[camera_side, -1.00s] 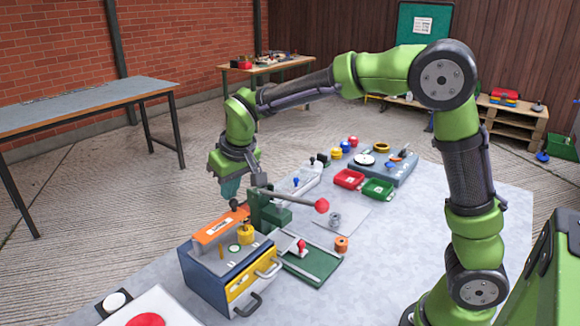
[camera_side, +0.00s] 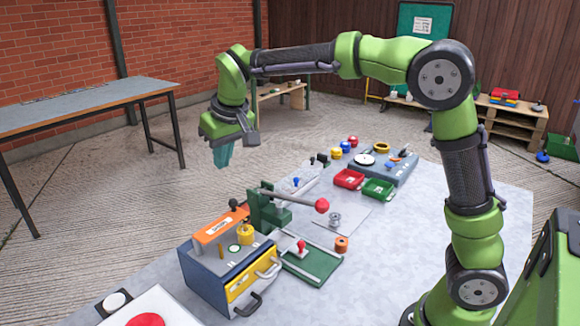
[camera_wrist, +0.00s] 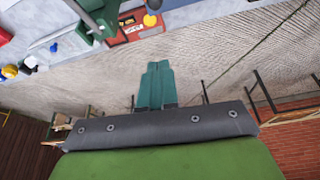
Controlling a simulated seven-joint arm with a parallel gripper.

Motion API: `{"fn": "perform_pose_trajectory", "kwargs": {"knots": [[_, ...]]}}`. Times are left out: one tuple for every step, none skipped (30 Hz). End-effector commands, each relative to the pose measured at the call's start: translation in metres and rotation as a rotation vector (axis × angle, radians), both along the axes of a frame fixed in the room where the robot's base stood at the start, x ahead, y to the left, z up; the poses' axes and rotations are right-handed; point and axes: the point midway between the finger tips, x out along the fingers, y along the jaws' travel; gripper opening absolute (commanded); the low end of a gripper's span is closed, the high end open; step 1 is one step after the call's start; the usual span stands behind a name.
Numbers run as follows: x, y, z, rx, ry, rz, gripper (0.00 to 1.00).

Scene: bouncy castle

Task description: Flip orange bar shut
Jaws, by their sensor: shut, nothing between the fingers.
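The orange bar (camera_side: 214,232) with a white label lies along the back left edge of the top of a blue-and-grey box (camera_side: 205,277). It also shows in the wrist view (camera_wrist: 128,32), upper middle, as a red-orange strip with a label. Whether the bar is raised or flush is hard to tell. My gripper (camera_side: 222,160) has teal fingers, pointing down, shut and empty. It hangs in the air well above and behind the box, apart from the bar. In the wrist view the shut fingers (camera_wrist: 157,66) show over bare concrete.
A yellow knob (camera_side: 246,234) stands on the box top, with a yellow drawer front below. A green press with a red-tipped lever (camera_side: 321,205) stands just behind the box. Red (camera_side: 348,179) and green bins sit farther back. Air around my gripper is clear.

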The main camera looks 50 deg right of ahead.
Motion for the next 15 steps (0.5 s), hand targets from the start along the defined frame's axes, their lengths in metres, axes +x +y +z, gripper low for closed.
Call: {"fn": "perform_pose_trajectory", "kwargs": {"knots": [[-0.003, 0.001, 0.009, 0.000, -0.004, 0.002, 0.00], [-0.004, 0.001, 0.013, 0.000, -0.004, 0.002, 0.00], [-0.006, 0.002, 0.019, 0.000, -0.003, 0.001, 0.00], [-0.007, 0.002, 0.022, 0.000, -0.004, 0.001, 0.00], [-0.008, 0.002, 0.024, -0.001, -0.003, 0.001, 0.00], [-0.009, 0.002, 0.027, -0.002, -0.002, 0.001, 0.00], [-0.010, 0.002, 0.029, -0.002, -0.002, 0.001, 0.00], [-0.011, 0.002, 0.030, -0.002, -0.002, 0.001, 0.00], [-0.011, 0.002, 0.031, -0.001, -0.001, 0.001, 0.00], [-0.012, 0.002, 0.032, -0.001, -0.001, 0.001, 0.00], [-0.012, 0.002, 0.032, -0.001, -0.001, 0.001, 0.00], [-0.012, 0.002, 0.032, -0.001, -0.001, 0.001, 0.00], [-0.012, 0.002, 0.032, -0.001, -0.001, 0.001, 0.00], [-0.012, 0.002, 0.032, -0.001, -0.001, 0.001, 0.00], [-0.012, 0.002, 0.032, -0.001, -0.001, 0.001, 0.00]]}}
